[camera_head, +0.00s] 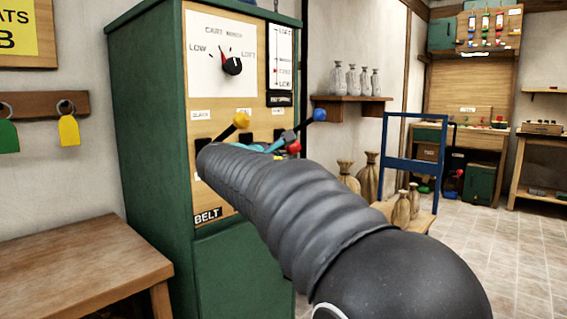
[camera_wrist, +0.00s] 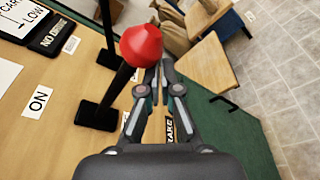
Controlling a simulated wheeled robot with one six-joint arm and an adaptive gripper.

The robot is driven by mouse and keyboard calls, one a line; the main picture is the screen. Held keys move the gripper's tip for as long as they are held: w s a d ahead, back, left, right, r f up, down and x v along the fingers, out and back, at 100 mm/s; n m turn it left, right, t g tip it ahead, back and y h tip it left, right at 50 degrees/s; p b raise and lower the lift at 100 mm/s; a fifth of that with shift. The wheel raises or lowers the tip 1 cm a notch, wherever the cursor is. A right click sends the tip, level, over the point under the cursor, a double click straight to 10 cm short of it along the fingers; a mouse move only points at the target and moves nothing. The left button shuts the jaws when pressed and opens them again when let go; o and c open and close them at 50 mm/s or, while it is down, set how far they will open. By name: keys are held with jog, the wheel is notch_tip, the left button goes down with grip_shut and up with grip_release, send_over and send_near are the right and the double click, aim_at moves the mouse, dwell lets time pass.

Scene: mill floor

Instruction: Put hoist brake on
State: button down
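A red-knobbed lever (camera_wrist: 142,45) stands out from the wood panel (camera_wrist: 65,85) in the wrist view, its black stem slanting to a black base. An "ON" label (camera_wrist: 38,102) is left of that base. A partly hidden label ending in "RAKE" (camera_wrist: 170,128) shows between my gripper's fingers. My gripper (camera_wrist: 160,72) has its fingertips together, just right of and below the red knob, with nothing seen between them. Whether they touch the knob I cannot tell. In the head view the red knob (camera_head: 294,147) shows beside my gripper, and my arm hides the lower panel.
The panel is on a green cabinet (camera_head: 145,130) with a dial (camera_head: 232,65), a yellow-knobbed lever (camera_head: 241,120) and a blue-knobbed lever (camera_head: 319,115). A wooden table (camera_head: 80,265) stands at left. A blue-framed cart (camera_head: 410,125) with sacks is at right. Tiled floor lies open beyond.

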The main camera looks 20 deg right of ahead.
jog(key=shift+s+d+r, duration=0.1)
jog(key=shift+d+r, duration=0.1)
jog(key=shift+r, duration=0.55)
notch_tip(320, 180, down, 4)
jog(key=w+b, duration=0.2)
jog(key=b, duration=0.1)
jog(key=w+v, duration=0.1)
jog(key=v, duration=0.9)
jog(key=shift+s+a+r+p, duration=0.2)
jog(key=shift+a+r+p, duration=0.15)
jog(key=shift+a+r, duration=0.15)
jog(key=shift+f, duration=0.1)
